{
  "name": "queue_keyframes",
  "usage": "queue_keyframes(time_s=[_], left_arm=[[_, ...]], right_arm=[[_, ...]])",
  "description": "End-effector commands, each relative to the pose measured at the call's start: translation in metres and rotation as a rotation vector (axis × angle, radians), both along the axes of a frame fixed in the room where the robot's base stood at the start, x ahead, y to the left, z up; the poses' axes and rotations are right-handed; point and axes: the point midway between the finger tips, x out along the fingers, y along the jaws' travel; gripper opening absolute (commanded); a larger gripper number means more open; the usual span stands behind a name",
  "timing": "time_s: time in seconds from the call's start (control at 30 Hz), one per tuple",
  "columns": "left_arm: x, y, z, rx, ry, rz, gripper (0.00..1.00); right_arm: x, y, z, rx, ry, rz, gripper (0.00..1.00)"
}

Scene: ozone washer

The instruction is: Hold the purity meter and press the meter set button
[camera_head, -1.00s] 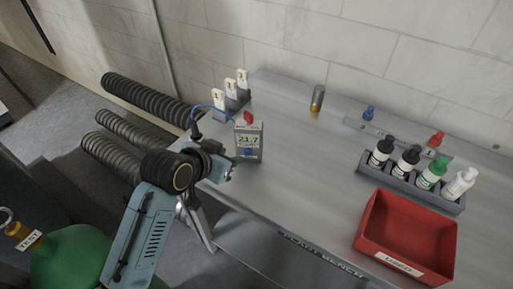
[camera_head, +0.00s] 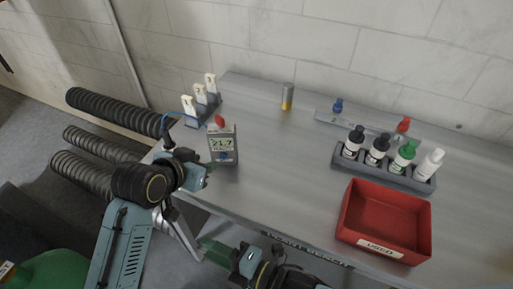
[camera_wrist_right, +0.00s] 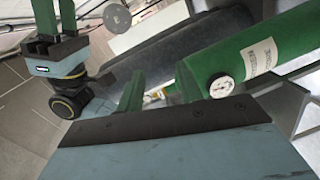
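The purity meter (camera_head: 222,145) is a grey box with a lit display reading about 21.7, a red part on top and a blue button (camera_head: 224,156) below the display. It appears upright near the left end of the bench. My left gripper (camera_head: 209,168) is at its lower left side; whether the fingers are clamped on it is hidden. My left gripper also shows in the right wrist view (camera_wrist_right: 56,15), its tips cut off. My right gripper (camera_head: 217,249) is low in front of the bench, apart from the meter. Its fingers (camera_wrist_right: 158,88) are separated, with nothing held between them.
The metal bench (camera_head: 285,155) carries a rack of white pieces (camera_head: 201,97), a small cylinder (camera_head: 287,97), a bottle rack (camera_head: 420,185) and a red tray (camera_head: 384,253). Black hoses (camera_head: 115,110) lie left. A green cylinder with a gauge (camera_wrist_right: 225,85) fills the wrist view's right.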

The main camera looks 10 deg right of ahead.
Motion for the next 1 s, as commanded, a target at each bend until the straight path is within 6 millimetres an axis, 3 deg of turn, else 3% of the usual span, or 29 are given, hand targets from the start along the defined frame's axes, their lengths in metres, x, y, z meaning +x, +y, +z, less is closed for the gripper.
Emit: queue_keyframes(time_s=[0.03,0.2,0.4,0.53,0.7,1.0], left_arm=[[0.000,0.000,0.000,0.000,0.000,0.000,0.36],[0.000,0.000,0.000,0.000,0.000,0.000,0.36],[0.000,0.000,0.000,0.000,0.000,0.000,0.36],[0.000,0.000,0.000,0.000,0.000,0.000,0.36],[0.000,0.000,0.000,0.000,0.000,0.000,0.36],[0.000,0.000,0.000,0.000,0.000,0.000,0.36]], right_arm=[[0.020,-0.009,0.018,-0.117,-0.193,0.024,0.36],[0.082,-0.046,0.052,-0.513,-0.695,0.021,0.36],[0.147,-0.092,0.091,-0.923,-1.106,-0.040,0.36],[0.171,-0.112,0.112,-1.095,-1.257,-0.075,0.36],[0.185,-0.121,0.124,-1.189,-1.334,-0.096,0.36],[0.219,-0.095,0.125,-1.191,-1.337,-0.099,0.36]])
